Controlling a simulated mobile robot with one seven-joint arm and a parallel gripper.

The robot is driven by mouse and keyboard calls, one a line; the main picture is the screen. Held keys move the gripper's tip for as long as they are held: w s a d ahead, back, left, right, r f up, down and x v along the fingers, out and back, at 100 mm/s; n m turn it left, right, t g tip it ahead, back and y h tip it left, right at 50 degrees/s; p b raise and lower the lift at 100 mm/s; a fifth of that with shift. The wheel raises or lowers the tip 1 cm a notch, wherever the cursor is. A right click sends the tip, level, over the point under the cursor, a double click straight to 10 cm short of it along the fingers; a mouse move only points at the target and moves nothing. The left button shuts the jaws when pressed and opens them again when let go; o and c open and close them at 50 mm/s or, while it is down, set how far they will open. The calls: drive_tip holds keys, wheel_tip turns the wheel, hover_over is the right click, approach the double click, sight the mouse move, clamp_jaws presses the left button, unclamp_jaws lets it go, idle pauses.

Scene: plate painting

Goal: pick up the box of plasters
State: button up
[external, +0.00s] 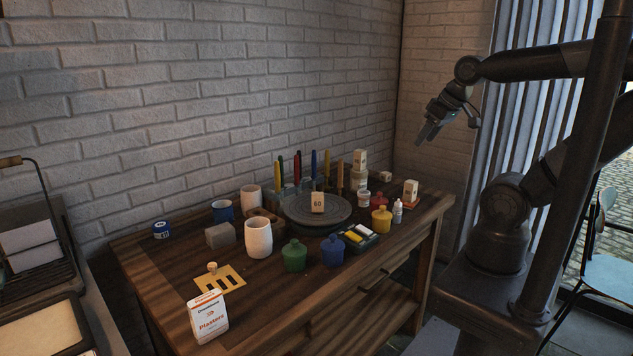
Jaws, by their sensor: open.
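The box of plasters (208,318) is a white carton with orange and dark print. It stands upright at the near left corner of the wooden table (180,270) in the external view. My gripper (447,131) is high above the far right end of the table, well apart from the box. Its fingers point down and to the left, and nothing shows between them.
A yellow stencil (220,281) lies just behind the box. A white cup (258,238), a green pot (294,255) and a blue pot (332,250) stand right of it. A round turntable (317,210) and upright tools fill the back.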

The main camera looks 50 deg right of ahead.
drive_tip(key=shift+c, duration=1)
